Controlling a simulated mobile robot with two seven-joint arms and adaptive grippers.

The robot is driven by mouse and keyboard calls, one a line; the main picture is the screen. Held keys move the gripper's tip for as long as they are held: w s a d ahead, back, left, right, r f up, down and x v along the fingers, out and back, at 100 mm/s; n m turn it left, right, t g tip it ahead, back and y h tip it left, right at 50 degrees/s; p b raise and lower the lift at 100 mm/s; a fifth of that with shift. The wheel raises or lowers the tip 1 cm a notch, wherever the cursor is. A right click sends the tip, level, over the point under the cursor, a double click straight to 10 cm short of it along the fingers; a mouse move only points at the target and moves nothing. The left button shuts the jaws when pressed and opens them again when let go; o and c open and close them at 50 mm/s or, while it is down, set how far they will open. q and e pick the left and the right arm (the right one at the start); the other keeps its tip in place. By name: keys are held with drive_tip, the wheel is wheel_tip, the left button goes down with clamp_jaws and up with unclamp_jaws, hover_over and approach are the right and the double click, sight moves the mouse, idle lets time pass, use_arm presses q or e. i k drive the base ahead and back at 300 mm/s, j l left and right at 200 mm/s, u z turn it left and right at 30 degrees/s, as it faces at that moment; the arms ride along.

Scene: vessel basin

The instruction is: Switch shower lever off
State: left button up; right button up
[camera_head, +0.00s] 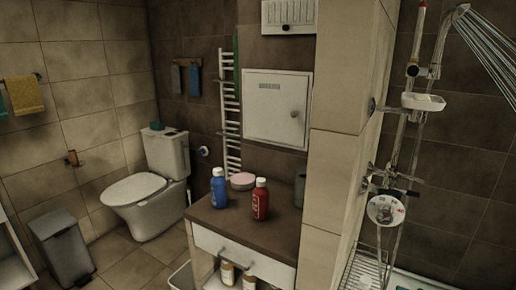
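The shower stands at the right side of the head view. Its shower head (460,12) is at the top right, and pale water streams (490,55) spray from it down to the right. A metal mixer (393,178) sits on the shower riser below a white soap dish (423,102). A white round part (385,210) hangs just below the mixer. I cannot clearly tell which small part is the lever. Neither of my grippers shows.
A tiled partition wall (330,190) stands left of the shower. A brown-topped cabinet (250,235) holds a blue bottle (218,188) and a red bottle (261,200). A toilet (137,190) and grey bin (62,248) stand left. Some floor between them is clear.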

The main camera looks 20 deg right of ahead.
sight(391, 172)
drive_tip(key=z, duration=1.75)
